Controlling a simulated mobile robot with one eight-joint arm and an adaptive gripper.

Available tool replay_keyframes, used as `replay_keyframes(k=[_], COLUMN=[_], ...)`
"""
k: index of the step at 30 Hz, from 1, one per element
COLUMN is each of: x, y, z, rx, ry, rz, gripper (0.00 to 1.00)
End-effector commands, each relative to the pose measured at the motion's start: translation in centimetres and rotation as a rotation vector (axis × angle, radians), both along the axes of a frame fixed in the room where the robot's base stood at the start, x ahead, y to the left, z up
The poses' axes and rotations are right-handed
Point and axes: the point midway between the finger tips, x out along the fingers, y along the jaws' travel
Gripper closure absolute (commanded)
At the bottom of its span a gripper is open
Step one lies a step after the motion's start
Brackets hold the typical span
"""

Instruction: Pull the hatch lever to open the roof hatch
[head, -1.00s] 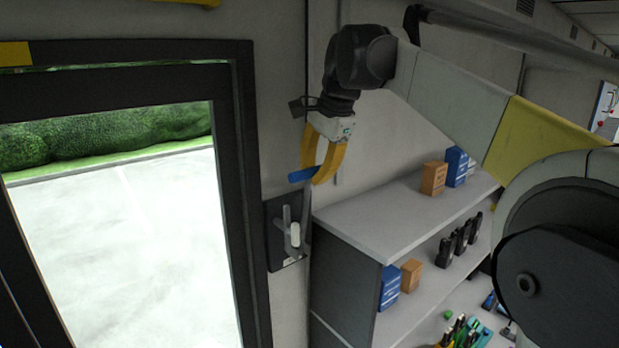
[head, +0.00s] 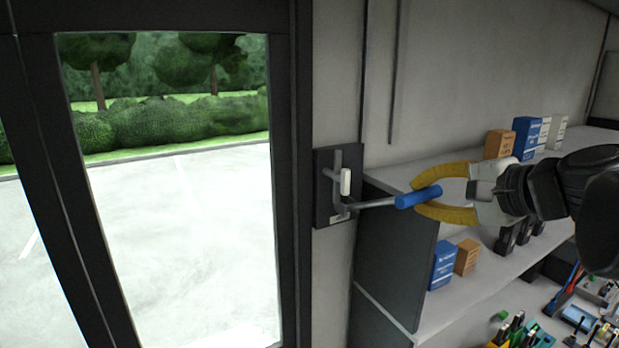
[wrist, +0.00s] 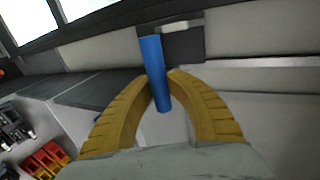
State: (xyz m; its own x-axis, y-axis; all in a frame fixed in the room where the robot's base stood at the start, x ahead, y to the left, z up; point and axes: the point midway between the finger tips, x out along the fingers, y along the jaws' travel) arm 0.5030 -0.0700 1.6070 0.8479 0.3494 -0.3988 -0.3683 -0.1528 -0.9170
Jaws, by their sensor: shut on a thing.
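The hatch lever has a blue handle (head: 406,201) on a thin grey rod (head: 372,204). The rod runs out to the right from a dark wall plate (head: 322,203) beside the door frame. My gripper (head: 420,197) is shut on the blue handle, with one yellow finger above it and one below. In the wrist view the blue handle (wrist: 153,58) stands between the two yellow fingertips (wrist: 160,84). The roof hatch is not in view.
A shelf unit (head: 400,180) stands right behind and below the handle, with blue and orange boxes (head: 499,144) on top and more boxes on a lower shelf. A glass door (head: 185,200) in a dark frame is at the left. Tools lie at the lower right.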

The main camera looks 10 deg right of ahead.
Motion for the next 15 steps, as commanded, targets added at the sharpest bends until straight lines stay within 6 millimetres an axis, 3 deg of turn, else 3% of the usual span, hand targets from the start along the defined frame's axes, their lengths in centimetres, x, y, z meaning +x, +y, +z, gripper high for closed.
replay_keyframes(k=[6, 15], x=[-1.0, -1.4], y=[-0.4, -0.6], z=[-2.3, -3.4], rx=[-0.001, -0.001], ry=[0.002, 0.003], rz=[0.000, 0.001], gripper=[1.00, 1.00])
